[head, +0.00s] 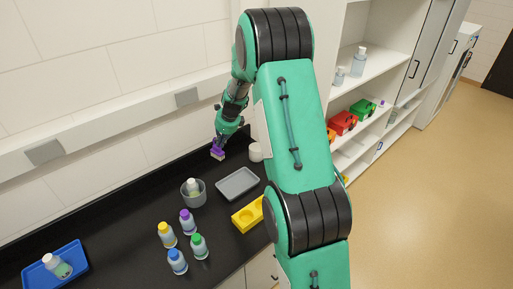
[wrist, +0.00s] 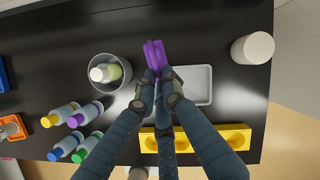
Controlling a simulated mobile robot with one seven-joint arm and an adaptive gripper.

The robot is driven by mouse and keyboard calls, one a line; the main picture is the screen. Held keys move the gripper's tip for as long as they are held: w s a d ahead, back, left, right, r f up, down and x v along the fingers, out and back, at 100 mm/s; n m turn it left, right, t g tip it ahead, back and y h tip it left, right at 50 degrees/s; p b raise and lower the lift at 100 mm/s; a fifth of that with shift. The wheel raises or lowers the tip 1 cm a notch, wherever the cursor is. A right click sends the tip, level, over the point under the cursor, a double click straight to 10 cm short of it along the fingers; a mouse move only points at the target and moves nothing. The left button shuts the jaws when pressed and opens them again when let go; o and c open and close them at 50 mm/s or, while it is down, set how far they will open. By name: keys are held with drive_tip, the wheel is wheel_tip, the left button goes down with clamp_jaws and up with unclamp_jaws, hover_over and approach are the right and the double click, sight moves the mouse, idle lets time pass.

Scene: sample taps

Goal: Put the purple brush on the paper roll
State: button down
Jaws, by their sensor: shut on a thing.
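My gripper (head: 219,142) is shut on the purple brush (head: 217,153), which has a pale lower part in the head view. In the wrist view the brush (wrist: 154,53) shows between and beyond my fingertips (wrist: 158,78). It appears held above the black counter, near the grey tray. The white paper roll (head: 256,152) stands upright on the counter, just right of the brush in the head view and partly behind my arm. In the wrist view the roll (wrist: 253,48) is at the right, well apart from the brush.
A grey tray (head: 250,191) and a yellow holder with round holes (head: 239,221) lie on the black counter. A grey pot (head: 187,198) holds a bottle. Several bottles with coloured caps stand in front. A blue tray (head: 36,282) is at the far left. Shelves stand at the right.

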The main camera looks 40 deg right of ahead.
drive_tip(key=s+d+m+h, duration=0.1)
drive_tip(key=s+d, duration=0.5)
drive_tip(key=d, duration=0.3)
drive_tip(key=s+d+m, duration=0.2)
drive_tip(key=s+d, duration=0.3)
drive_tip(key=d, duration=0.4)
drive_tip(key=f, duration=0.3)
drive_tip(key=a+f+p, duration=0.1)
drive_tip(key=f, duration=0.1)
drive_tip(key=shift+w+d, duration=0.1)
drive_tip(key=shift+d, duration=0.05)
drive_tip(key=w+d+p, duration=0.1)
drive_tip(key=w+d, duration=0.3)
drive_tip(key=w, duration=0.2)
drive_tip(key=w+d+f+p, duration=0.1)
drive_tip(key=w+d, duration=0.3)
drive_tip(key=w, duration=0.2)
drive_tip(key=shift+w+d+f+p, duration=0.15)
drive_tip(key=shift+w+p, duration=0.15)
drive_tip(key=shift+w+d+f+p, duration=0.15)
drive_tip(key=shift+f+p, duration=0.1)
drive_tip(key=shift+f, duration=0.65)
drive_tip(key=shift+w+d+f+p, duration=0.1)
drive_tip(key=shift+f+p, duration=0.15)
drive_tip(key=shift+f, duration=0.65)
drive_tip(key=shift+a+f, duration=0.1)
drive_tip(key=shift+f, duration=0.05)
